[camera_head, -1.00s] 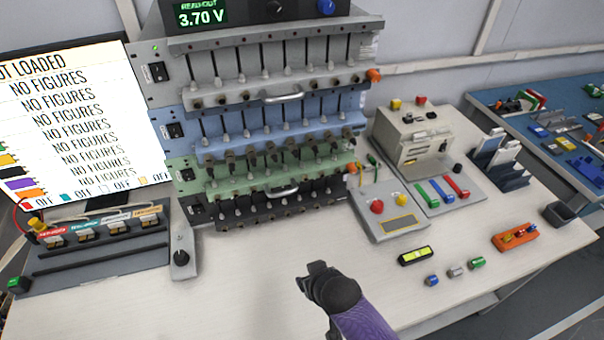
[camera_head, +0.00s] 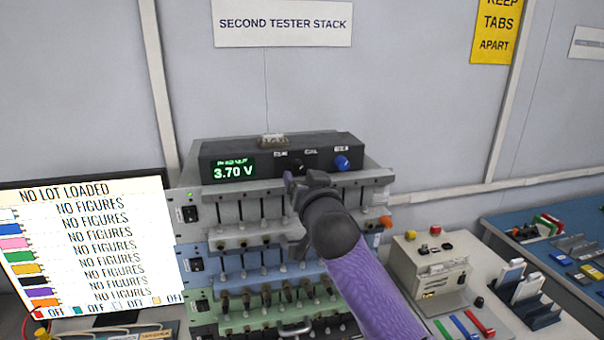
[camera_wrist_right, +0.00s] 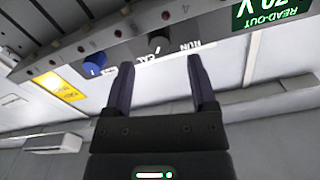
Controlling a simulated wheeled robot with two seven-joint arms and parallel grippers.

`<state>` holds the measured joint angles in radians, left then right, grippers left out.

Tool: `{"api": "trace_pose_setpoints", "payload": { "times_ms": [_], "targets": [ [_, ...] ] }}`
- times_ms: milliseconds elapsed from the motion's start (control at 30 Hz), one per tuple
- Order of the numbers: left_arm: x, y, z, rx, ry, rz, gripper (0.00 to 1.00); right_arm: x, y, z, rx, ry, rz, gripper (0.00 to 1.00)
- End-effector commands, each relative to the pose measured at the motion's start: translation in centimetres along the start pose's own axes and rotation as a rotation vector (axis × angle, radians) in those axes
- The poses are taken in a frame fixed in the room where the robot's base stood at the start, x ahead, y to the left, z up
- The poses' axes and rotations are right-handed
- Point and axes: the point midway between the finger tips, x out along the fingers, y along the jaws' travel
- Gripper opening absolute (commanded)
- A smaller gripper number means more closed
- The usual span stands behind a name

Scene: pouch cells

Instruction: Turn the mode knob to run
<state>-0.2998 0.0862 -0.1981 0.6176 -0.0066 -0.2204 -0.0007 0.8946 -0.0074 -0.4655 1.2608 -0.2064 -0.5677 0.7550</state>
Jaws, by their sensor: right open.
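A black knob (camera_head: 297,166) sits on the front of the dark read-out box (camera_head: 225,152) on top of the tester stack. It also shows in the right wrist view (camera_wrist_right: 158,42), upside down, with labels RUN and CAL beside it. A third label is hard to read. My left gripper is out of view.
The green read-out (camera_head: 234,170) shows 3.70 V. Rows of channels with levers (camera_head: 250,208) lie below the box. A monitor (camera_head: 85,245) stands at left; a beige device (camera_head: 430,265) and a cell rack (camera_head: 525,295) stand at right.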

Motion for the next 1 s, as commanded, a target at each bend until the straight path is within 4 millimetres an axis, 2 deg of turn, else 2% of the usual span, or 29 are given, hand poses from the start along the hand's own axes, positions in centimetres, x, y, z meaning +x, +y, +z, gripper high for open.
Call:
{"api": "trace_pose_setpoints", "payload": {
  "times_ms": [100,300,733,767,1000],
  "targets": [
    [0.3,0.2,0.0,-0.001,0.000,0.003,0.00,1.7,0.0,0.1,-0.002,-0.001,0.001,0.73],
    [0.9,0.3,0.1,0.000,-0.001,0.004,0.00,3.5,0.0,0.1,0.000,0.000,0.001,0.73],
    [1.1,0.1,0.1,0.003,-0.002,0.000,0.00,4.2,0.0,0.1,-0.001,-0.001,0.000,0.73],
    [1.1,0.0,0.2,0.003,-0.002,-0.001,0.00,4.2,0.0,0.1,-0.001,-0.001,0.000,0.69],
    [1.1,-0.3,0.2,0.005,-0.003,-0.005,0.00,4.1,0.0,0.1,-0.001,-0.001,0.001,0.18]
  ]
}}
